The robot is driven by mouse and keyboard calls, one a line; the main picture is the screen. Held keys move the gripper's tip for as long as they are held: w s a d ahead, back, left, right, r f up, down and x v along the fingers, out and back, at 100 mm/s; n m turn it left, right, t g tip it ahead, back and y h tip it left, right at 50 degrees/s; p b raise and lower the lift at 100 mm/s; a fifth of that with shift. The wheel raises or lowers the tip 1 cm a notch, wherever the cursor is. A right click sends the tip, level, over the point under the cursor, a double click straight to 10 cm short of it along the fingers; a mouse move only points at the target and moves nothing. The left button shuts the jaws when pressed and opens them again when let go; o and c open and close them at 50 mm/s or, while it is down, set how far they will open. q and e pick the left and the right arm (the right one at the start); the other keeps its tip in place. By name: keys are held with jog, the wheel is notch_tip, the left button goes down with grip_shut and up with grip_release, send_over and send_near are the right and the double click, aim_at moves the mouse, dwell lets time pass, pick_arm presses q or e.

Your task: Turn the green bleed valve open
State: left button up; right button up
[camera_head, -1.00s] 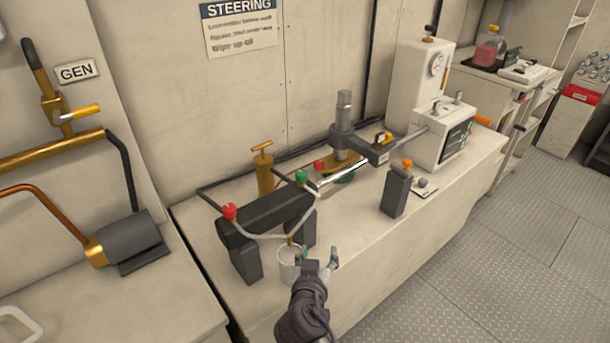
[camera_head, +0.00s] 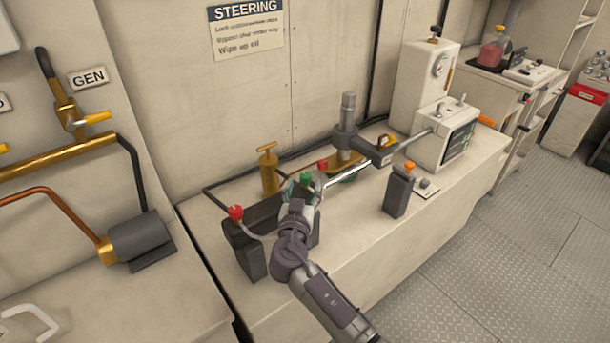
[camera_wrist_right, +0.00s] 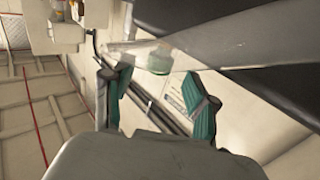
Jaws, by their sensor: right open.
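The green bleed valve (camera_head: 306,178) has a small green cap and stands at the far end of the black steering cylinder (camera_head: 263,215). My right gripper (camera_head: 303,187) is at this valve in the head view and hides much of the cylinder's end. In the right wrist view its teal fingers (camera_wrist_right: 158,98) are spread apart with nothing clamped between them. A green piece (camera_wrist_right: 160,62) shows between and beyond the fingertips, behind a pale see-through strip. I cannot tell whether a finger touches the valve. My left gripper is not in view.
A red valve cap (camera_head: 236,212) sits at the cylinder's near end, with a pale hose beside it. A brass T-handled pump (camera_head: 268,168) stands behind. A black block with an orange knob (camera_head: 399,190) stands to the right.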

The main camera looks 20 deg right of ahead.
aim_at(305, 182)
jog(key=shift+x, duration=1.7)
grip_shut()
